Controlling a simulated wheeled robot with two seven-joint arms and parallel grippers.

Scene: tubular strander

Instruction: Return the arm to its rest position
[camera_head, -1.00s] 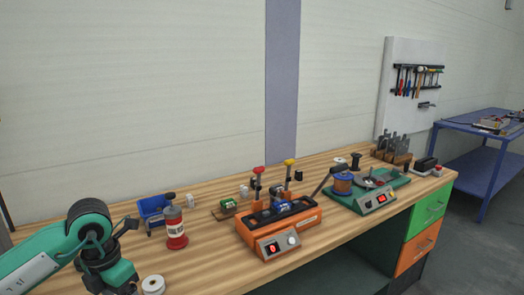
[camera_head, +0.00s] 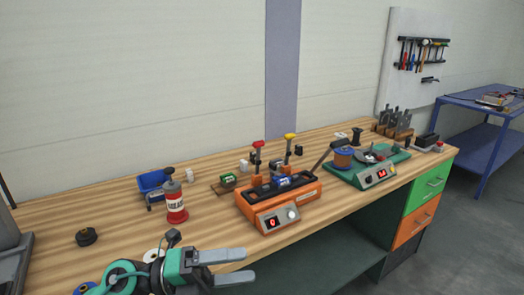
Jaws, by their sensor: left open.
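My left arm, green and black, comes in at the bottom left. My left gripper (camera_head: 248,264) shows low in the head view, its two grey fingers pointing right. The fingers are apart with nothing between them. They show over the bench's front edge and the dark space below it. My right arm and gripper are not in view.
A white spool (camera_head: 153,255) and a black round part (camera_head: 86,236) are close to my left arm.

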